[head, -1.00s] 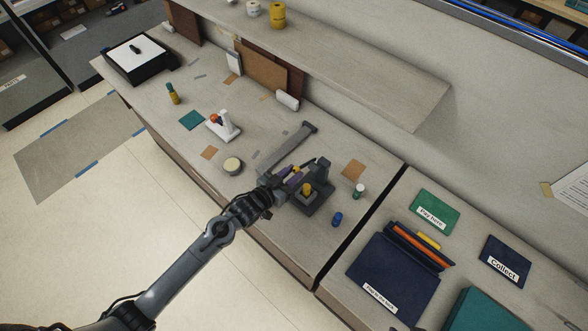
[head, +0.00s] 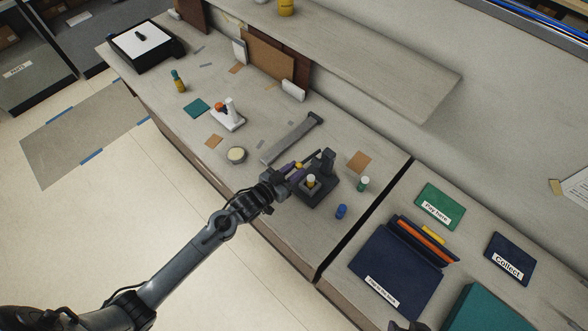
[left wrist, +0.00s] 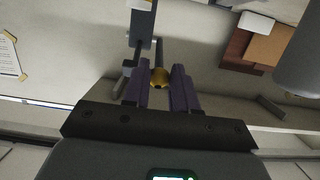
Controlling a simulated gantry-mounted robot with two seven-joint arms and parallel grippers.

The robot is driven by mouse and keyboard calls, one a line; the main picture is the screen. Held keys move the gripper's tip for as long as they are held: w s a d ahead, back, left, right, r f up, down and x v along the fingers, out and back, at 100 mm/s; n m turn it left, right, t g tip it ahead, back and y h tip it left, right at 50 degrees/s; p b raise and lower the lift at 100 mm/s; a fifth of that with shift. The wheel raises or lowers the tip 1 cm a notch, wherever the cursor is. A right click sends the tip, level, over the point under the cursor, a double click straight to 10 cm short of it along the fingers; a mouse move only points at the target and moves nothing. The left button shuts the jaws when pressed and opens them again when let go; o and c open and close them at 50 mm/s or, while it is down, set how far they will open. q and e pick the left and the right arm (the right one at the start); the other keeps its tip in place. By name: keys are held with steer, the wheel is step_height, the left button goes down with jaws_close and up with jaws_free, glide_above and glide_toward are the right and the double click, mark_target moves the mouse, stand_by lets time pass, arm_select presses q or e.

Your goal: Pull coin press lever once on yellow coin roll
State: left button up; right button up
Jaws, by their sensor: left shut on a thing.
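The coin press (head: 318,190) is a dark grey device near the front of the counter, right of centre. A yellow coin roll (head: 311,183) stands upright on its base. The press lever ends in a yellow knob (head: 298,165), which also shows in the left wrist view (left wrist: 160,78). My left gripper (head: 291,173) has its purple fingers on either side of this knob, shut on it, and they partly hide it. In the left wrist view, the fingers (left wrist: 160,85) flank the knob. A dark piece at the bottom edge may be my right gripper (head: 406,325); its fingers are not clear.
A long grey tray (head: 290,140) lies behind the press. A green roll (head: 362,184) and a blue roll (head: 341,211) stand to its right. A shelf (head: 400,80) overhangs the back.

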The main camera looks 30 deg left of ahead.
mark_target(298, 164)
arm_select(q)
steer(key=shift+w+d+r+p, duration=0.1)
steer(key=shift+w+r+p, duration=0.2)
steer(key=shift+r+p, duration=0.3)
steer(key=shift+w+d+r+p, duration=0.1)
steer(key=shift+w+r+p, duration=0.25)
steer(key=shift+r, duration=0.4)
steer(key=shift+w+d+r+p, duration=0.1)
steer(key=shift+w+r+p, duration=0.1)
steer(key=shift+r+p, duration=0.45)
steer(key=shift+w+r, duration=0.15)
steer(key=shift+r, duration=0.1)
steer(key=shift+w+d+r, duration=0.15)
steer(key=shift+w+r, duration=0.25)
steer(key=shift+r, duration=0.05)
steer(key=shift+w+d+r+p, duration=0.3)
steer(key=shift+w+r+p, duration=0.35)
steer(key=shift+w+r, duration=0.25)
steer(key=shift+w+d+r, duration=0.1)
steer(key=shift+w, duration=0.25)
